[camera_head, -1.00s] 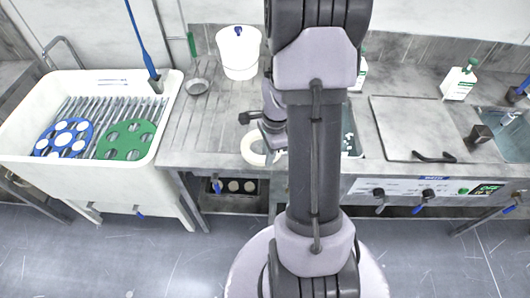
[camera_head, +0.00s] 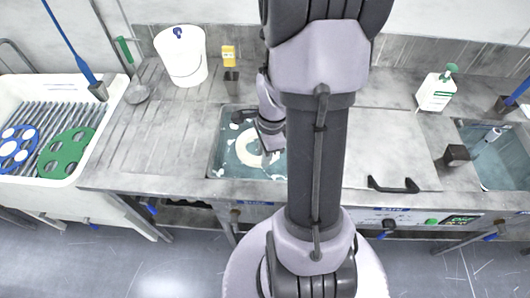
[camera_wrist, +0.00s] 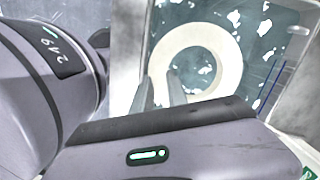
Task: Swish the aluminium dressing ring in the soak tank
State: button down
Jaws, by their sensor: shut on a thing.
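The dressing ring (camera_head: 240,149) is a pale, off-white ring; it also shows in the wrist view (camera_wrist: 229,62). My gripper (camera_head: 270,153) is shut on the near side of the ring, its two fingers (camera_wrist: 163,92) at the rim in the wrist view. The ring is over the sunken tank (camera_head: 216,142), which holds blue-green liquid with white foam flecks. I cannot tell whether the ring is above the surface or in the liquid. My arm hides the tank's right part.
A flat grey lid (camera_head: 400,150) with a black handle (camera_head: 392,184) lies right of the tank. A second basin (camera_head: 505,165) is far right. A white bucket (camera_head: 181,65), a yellow item (camera_head: 229,52) and a pump bottle (camera_head: 436,92) stand behind.

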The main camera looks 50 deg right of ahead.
notch_tip(320, 180, down, 13)
jog(key=b, duration=1)
jog(key=shift+d+f+b, duration=0.1)
jog(key=shift+b, duration=0.25)
jog(key=shift+f, duration=0.1)
dwell(0.3)
dwell(1.0)
dwell(0.9)
jog(key=shift+r, duration=0.2)
